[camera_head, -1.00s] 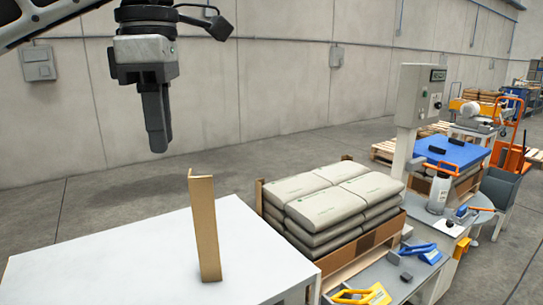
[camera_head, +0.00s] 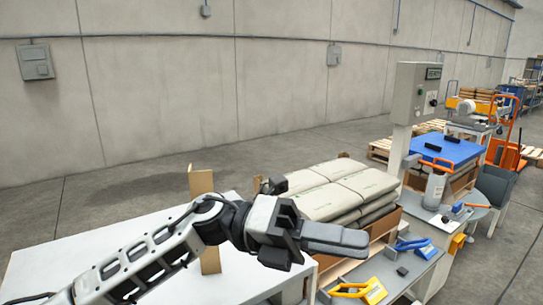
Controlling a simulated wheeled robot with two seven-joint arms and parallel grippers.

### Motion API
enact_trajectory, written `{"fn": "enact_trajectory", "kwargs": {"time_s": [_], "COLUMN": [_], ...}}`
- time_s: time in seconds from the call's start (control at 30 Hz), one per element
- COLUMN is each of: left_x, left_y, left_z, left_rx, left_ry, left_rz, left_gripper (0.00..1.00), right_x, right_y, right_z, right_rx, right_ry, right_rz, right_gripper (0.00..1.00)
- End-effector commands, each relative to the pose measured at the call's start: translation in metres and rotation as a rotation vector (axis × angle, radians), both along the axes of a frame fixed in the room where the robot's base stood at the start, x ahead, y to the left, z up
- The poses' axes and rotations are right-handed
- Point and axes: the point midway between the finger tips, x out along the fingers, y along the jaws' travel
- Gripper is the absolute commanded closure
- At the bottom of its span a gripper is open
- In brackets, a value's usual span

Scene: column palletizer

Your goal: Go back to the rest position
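My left gripper (camera_head: 336,239) reaches in from the lower left, over the white table's right edge and in front of the bag stack. Its dark fingers lie together, pointing right, and nothing shows between them. The post's middle is hidden by the arm. My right gripper is not in view.
Stacked beige bags (camera_head: 362,183) sit in a cardboard-sided box behind the gripper. A grey side table (camera_head: 405,268) holds blue-handled and yellow-handled tools. A grey control box (camera_head: 416,92) stands on a post beyond. Open floor lies behind the white table.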

Motion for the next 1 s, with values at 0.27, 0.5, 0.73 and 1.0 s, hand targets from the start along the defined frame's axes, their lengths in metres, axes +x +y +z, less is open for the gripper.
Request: {"fn": "enact_trajectory", "kwargs": {"time_s": [0.27,0.5,0.73,1.0], "left_x": [0.054,0.068,-0.002,-0.082], "left_y": [0.037,0.122,0.193,0.233], "left_z": [-0.050,-0.192,-0.329,-0.398], "left_rx": [-0.406,-0.595,-0.656,-0.659], "left_ry": [0.858,1.610,2.169,2.491], "left_rz": [0.402,0.815,1.168,1.403], "left_gripper": [0.76,0.76,0.76,0.76], "right_x": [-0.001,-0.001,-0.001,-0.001], "right_y": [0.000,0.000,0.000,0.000], "right_z": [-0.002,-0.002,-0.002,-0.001], "right_rx": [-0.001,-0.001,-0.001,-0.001], "right_ry": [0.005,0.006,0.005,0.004], "right_rz": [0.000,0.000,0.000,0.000], "right_gripper": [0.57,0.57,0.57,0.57]}}
